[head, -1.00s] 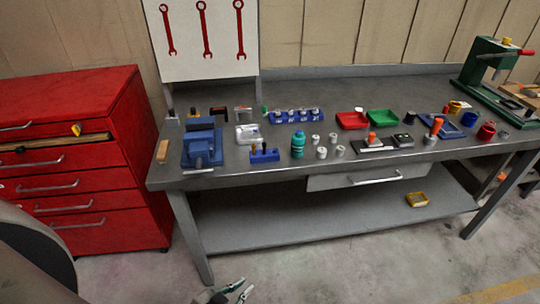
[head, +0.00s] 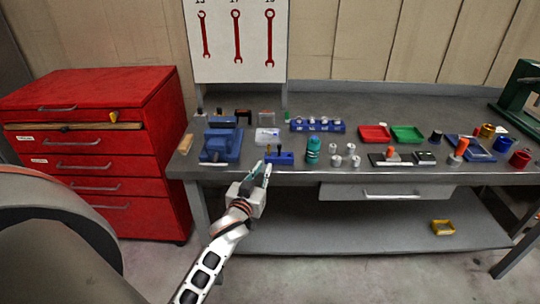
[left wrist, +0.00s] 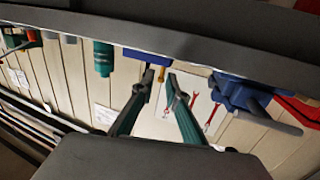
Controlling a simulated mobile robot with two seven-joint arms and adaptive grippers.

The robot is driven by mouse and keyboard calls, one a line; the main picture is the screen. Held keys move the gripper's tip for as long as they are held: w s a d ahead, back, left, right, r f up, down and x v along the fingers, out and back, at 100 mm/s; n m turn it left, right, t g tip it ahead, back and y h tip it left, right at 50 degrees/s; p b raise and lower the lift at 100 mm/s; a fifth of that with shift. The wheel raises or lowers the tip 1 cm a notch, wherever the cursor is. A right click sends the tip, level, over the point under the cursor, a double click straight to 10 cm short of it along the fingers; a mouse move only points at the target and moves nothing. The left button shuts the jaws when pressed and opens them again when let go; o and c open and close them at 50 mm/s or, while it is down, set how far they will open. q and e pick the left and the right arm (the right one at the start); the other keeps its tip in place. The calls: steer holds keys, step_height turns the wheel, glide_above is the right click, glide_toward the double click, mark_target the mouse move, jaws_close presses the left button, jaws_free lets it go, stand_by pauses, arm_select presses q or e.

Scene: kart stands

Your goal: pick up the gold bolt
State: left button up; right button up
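The gold bolt stands upright in a small blue block (head: 284,160) near the front edge of the bench. In the head view the gold bolt (head: 279,149) is tiny, with a darker piece beside it. In the left wrist view, which looks upside down, the gold bolt (left wrist: 162,74) shows between the fingertips, below the blue block (left wrist: 150,55). My left gripper (head: 262,168) is open and empty at the bench's front edge, just in front of the block. It also shows in the left wrist view (left wrist: 161,78) with its fingers apart. My right gripper is out of view.
A blue vise (head: 221,146) stands left of the block, and a teal bottle (head: 313,150) stands to its right. A clear-lidded box (head: 267,136) and a blue socket rack (head: 317,126) lie behind. The grey bench (head: 350,98) is clear at the back.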

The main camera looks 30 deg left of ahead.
mark_target(269, 150)
arm_select(q)
steer(key=shift+n+y, duration=0.3)
steer(key=shift+n, duration=0.1)
steer(key=w, duration=0.1)
steer(key=w+a+r, duration=0.1)
steer(key=w+r, duration=0.1)
steer(key=shift+w+a, duration=0.1)
steer(key=shift+a, duration=0.25)
steer(key=shift+x, duration=2.8)
steer(key=shift+d+f, duration=0.1)
steer(key=shift+d, duration=0.05)
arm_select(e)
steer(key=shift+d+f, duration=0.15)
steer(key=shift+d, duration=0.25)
arm_select(q)
steer(key=shift+c, duration=0.3)
jaws_close()
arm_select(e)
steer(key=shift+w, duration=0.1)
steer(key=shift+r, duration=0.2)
